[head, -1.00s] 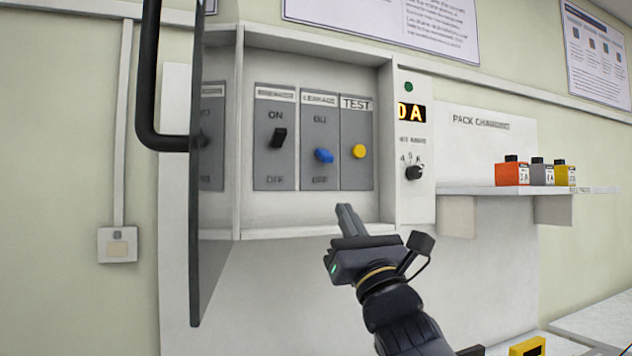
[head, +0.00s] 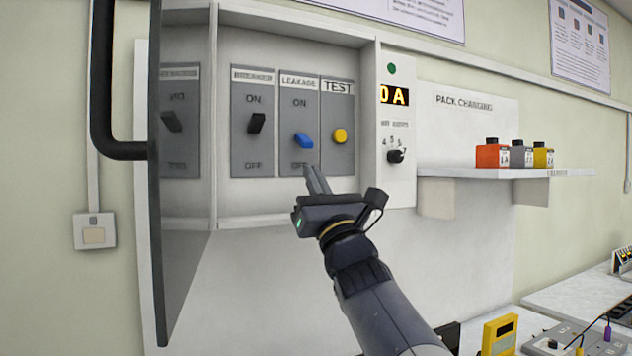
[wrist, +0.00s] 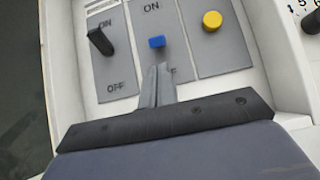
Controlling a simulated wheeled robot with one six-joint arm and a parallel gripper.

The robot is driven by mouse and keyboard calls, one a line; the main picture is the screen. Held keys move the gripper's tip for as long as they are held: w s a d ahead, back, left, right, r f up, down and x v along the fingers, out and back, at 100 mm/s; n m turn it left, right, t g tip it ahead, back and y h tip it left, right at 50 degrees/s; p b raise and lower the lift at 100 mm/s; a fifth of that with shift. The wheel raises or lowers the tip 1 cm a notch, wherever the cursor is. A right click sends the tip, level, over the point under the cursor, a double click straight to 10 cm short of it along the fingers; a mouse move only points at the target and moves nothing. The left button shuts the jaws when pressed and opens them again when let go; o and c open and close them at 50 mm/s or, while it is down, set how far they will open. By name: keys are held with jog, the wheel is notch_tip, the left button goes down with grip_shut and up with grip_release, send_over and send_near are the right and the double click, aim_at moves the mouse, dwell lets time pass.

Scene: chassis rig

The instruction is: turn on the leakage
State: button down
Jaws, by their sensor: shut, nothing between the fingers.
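The leakage switch is a blue lever (head: 303,141) on a grey plate labelled LEAKAGE (head: 300,83), between the BREAKER and TEST plates in the open wall box. The blue lever sits toward the OFF end of its plate. It also shows in the wrist view (wrist: 157,42). My gripper (head: 316,178) is shut and empty. Its fingertips are just below the blue lever in the head view, covering part of the OFF lettering. In the wrist view the closed fingers (wrist: 160,75) point up at the lever, with a small gap showing below it.
The black breaker lever (head: 257,123) is left of the blue one, and the yellow test button (head: 340,136) is right. The open box door (head: 180,230) stands at the left. A dial panel (head: 397,130) and a shelf (head: 500,173) with small packs are to the right.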

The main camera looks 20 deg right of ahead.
aim_at(304, 141)
jog(key=shift+p+x, duration=0.75)
jog(key=shift+x, duration=1.3)
